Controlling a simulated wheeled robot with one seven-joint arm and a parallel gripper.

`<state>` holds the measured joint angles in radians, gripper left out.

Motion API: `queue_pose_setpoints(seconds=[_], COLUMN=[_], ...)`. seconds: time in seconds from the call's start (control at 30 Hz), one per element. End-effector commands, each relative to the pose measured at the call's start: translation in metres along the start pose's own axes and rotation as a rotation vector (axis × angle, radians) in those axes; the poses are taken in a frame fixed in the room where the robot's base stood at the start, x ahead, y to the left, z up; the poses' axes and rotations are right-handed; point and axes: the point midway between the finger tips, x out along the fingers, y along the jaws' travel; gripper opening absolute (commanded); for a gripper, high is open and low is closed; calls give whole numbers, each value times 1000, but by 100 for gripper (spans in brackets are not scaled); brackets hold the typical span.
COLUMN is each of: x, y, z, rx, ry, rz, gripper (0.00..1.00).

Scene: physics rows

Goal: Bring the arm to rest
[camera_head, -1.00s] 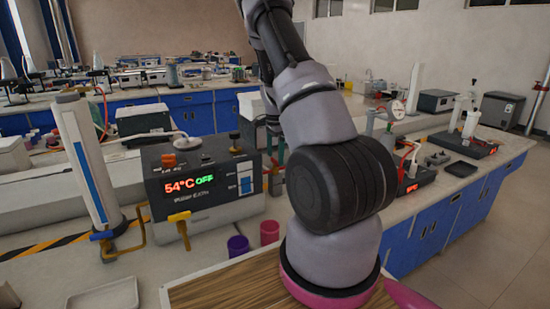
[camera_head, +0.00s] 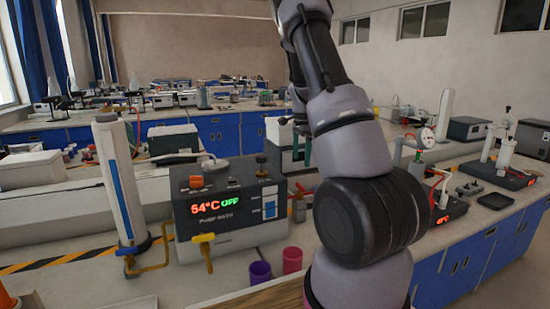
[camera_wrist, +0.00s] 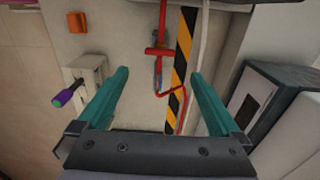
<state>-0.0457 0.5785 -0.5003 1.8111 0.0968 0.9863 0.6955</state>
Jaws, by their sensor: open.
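My arm rises from the lower middle of the head view and reaches up and away over the bench. My gripper shows in the wrist view (camera_wrist: 160,76), with its two teal fingers spread apart and nothing between them. It hangs above a pale bench surface (camera_wrist: 130,40). In the head view the gripper is mostly hidden behind my arm.
A bath unit (camera_head: 228,210) reading 54°C stands left of my arm, with purple (camera_head: 260,272) and pink (camera_head: 292,260) cups in front. A white column (camera_head: 119,185) stands further left. The wrist view shows a red pipe (camera_wrist: 162,50) and a dark-fronted box (camera_wrist: 262,105).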

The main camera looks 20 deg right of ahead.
Motion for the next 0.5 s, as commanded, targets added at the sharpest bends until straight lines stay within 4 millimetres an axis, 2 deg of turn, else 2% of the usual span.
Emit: queue_pose_setpoints(seconds=[0.17, 0.27, 0.37, 0.5], x=[-3, -19, -50, -104], y=[1, 4, 15, 41], z=[2, 11, 30, 66], rx=[-5, -38, -109, -258], ry=[-3, -19, -47, -83], rz=[-5, -32, -84, -182], gripper=[100, 100, 100, 100])
